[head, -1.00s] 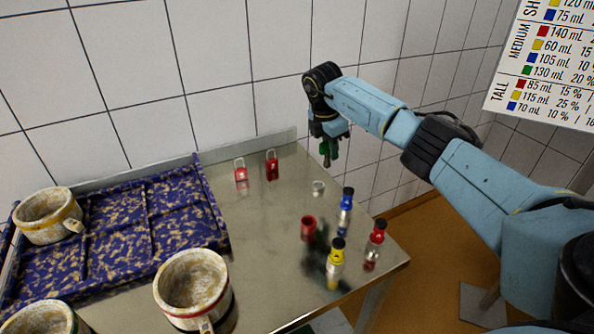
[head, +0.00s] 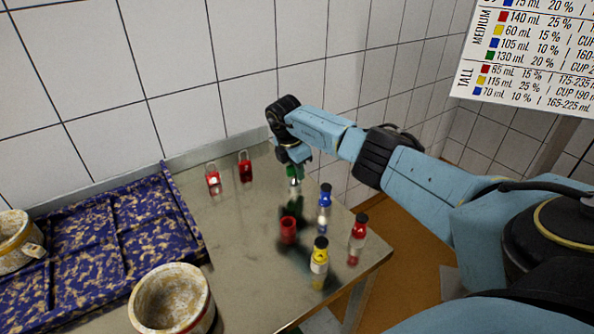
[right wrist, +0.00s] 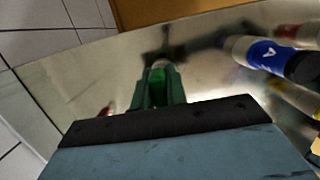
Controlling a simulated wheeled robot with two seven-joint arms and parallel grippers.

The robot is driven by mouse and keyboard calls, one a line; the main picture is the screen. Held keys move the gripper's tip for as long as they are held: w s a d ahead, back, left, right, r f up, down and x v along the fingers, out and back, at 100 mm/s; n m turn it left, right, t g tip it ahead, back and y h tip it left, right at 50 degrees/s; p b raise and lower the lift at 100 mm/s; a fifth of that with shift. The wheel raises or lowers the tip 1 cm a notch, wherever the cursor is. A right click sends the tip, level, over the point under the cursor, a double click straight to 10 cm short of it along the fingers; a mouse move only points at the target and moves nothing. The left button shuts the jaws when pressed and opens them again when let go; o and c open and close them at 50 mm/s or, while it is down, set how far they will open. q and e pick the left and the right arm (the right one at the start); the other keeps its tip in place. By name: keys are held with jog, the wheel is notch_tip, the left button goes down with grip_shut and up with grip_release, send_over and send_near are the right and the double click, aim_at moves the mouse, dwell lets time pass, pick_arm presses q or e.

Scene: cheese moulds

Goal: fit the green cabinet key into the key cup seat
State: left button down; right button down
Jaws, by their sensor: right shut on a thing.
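My right gripper (head: 293,168) is shut on the green cabinet key (head: 292,172), of which only a little green shows in the head view. In the right wrist view the green key (right wrist: 157,77) sits between the two fingers. A small pale cup (head: 295,187), which looks like the key cup seat, stands on the metal table directly below the key. The fingers hide much of the contact, so I cannot tell whether the key is inside the cup or just above it. My left gripper is not in view.
Two red padlocks (head: 213,179) are to the left. A blue speckled tray (head: 187,214) and mottled mugs (head: 172,300) fill the left side.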

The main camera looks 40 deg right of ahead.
jog(key=c, duration=1.8)
grip_release()
jog(key=shift+f, duration=0.1)
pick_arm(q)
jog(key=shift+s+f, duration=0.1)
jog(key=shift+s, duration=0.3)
pick_arm(e)
jog(key=o, duration=0.4)
jog(key=shift+r, duration=0.25)
jog(key=r, duration=0.4)
jog(key=a+r+p, duration=0.1)
jog(key=r, duration=0.2)
jog(key=a+r, duration=0.1)
jog(key=r, duration=0.3)
jog(key=shift+w+a+r, duration=0.15)
jog(key=shift+r, duration=0.2)
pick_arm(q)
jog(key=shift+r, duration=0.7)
